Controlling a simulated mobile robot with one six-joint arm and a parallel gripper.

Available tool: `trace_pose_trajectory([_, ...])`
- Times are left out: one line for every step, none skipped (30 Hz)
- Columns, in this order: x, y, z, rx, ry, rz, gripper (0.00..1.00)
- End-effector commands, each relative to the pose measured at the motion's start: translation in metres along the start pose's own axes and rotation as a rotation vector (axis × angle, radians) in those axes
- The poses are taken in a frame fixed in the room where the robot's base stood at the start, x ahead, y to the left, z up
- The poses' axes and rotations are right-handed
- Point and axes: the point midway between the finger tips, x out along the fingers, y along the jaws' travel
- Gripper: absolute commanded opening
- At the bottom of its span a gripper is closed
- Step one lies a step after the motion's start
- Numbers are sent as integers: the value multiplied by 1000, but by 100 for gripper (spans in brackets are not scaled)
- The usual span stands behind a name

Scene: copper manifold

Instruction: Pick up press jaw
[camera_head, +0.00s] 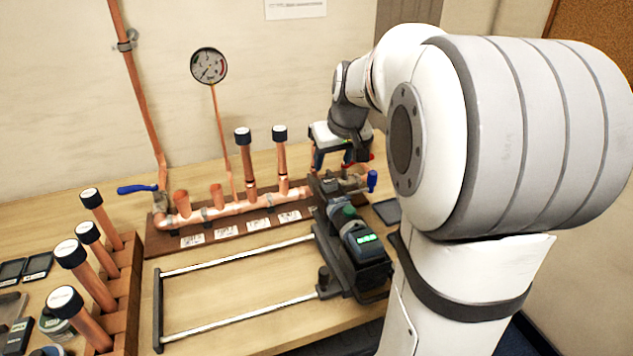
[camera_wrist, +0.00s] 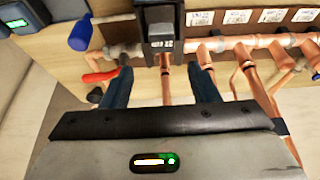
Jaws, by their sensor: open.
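A dark block with a small white label (camera_wrist: 162,42), which looks like the press jaw, shows at the top middle of the wrist view. In the head view the matching dark head (camera_head: 326,188) is at the far end of the press tool (camera_head: 352,240). My gripper (camera_wrist: 163,65) is open, its two dark blue fingers spread, with nothing seen held between them. The block appears between and beyond the fingertips; I cannot tell the depth gap. In the head view my gripper (camera_head: 334,160) is above the right end of the manifold, partly hidden by my arm.
The copper manifold (camera_head: 235,207) with upright capped pipes is close beside the fingers. A blue valve handle (camera_wrist: 80,33) and a red handle (camera_wrist: 101,77) are near the left finger. A rail frame (camera_head: 240,250) lies in front; a pipe rack (camera_head: 128,270) stands left.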

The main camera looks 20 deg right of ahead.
Motion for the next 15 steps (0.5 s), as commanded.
trace_pose_trajectory([6,-1,1,0,-2,-1,55])
trace_pose_trajectory([9,-1,1,0,-3,-1,55])
trace_pose_trajectory([13,-1,1,0,-3,-1,55])
trace_pose_trajectory([17,-2,2,0,-4,-1,55])
trace_pose_trajectory([21,-3,3,-1,-5,-1,55])
trace_pose_trajectory([28,-3,4,-1,-5,-1,55])
trace_pose_trajectory([32,-4,5,-1,-5,-1,55])
trace_pose_trajectory([37,-4,6,-1,-5,-1,55])
trace_pose_trajectory([43,-4,6,0,-4,-1,55])
trace_pose_trajectory([47,-4,6,0,-3,-1,55])
trace_pose_trajectory([51,-4,6,0,-4,-1,55])
trace_pose_trajectory([54,-4,5,0,-2,-1,55])
trace_pose_trajectory([56,-4,5,0,-1,0,55])
trace_pose_trajectory([57,-4,5,0,0,0,55])
trace_pose_trajectory([58,-4,5,0,0,0,55])
